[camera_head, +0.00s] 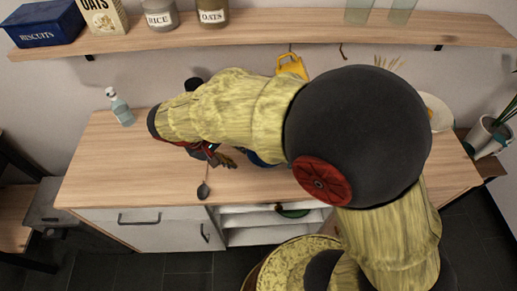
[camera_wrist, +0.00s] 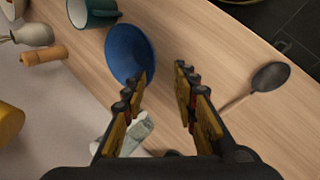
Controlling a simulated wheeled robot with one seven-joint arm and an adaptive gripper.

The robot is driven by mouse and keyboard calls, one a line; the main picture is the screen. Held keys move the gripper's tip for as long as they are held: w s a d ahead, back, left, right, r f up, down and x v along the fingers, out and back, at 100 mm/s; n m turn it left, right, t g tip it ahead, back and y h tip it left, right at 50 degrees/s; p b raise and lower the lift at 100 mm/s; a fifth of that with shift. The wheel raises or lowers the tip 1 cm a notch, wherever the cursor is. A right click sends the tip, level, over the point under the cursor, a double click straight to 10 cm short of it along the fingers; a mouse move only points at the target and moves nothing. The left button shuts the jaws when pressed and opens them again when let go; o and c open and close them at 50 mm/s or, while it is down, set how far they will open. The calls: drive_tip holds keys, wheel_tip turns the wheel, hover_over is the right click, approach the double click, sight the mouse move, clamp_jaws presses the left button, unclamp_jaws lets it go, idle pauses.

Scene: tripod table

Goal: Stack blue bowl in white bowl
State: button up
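The blue bowl (camera_wrist: 126,48) lies on the wooden counter in the wrist view, just beyond my left fingertip. In the head view only a blue sliver of it (camera_head: 262,160) shows below my arm. My gripper (camera_wrist: 160,76) is open, with nothing between its fingers. Its left fingertip overlaps the bowl's near rim in the picture; I cannot tell whether they touch. In the head view my gripper (camera_head: 226,159) is over the counter, left of the bowl. A pale round thing (camera_head: 438,112), likely the white bowl, is partly hidden behind my arm at the right.
A dark spoon (camera_wrist: 268,77) lies near the counter's front edge. A teal mug (camera_wrist: 98,12) stands beyond the blue bowl. A pale bottle (camera_head: 121,107) stands at the back left. A yellow jug (camera_head: 291,66) is at the back. A shelf (camera_head: 280,29) runs above the counter.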

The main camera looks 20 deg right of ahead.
drive_tip(key=shift+m, duration=0.5)
drive_tip(key=b+x, duration=0.1)
drive_tip(key=x, duration=0.1)
drive_tip(key=b+x, duration=0.1)
drive_tip(key=x, duration=0.2)
drive_tip(key=d+b+x, duration=0.1)
drive_tip(key=x, duration=0.1)
drive_tip(key=shift+d, duration=0.3)
drive_tip(key=shift+r, duration=0.1)
drive_tip(key=c, duration=0.3)
drive_tip(key=c, duration=0.4)
clamp_jaws()
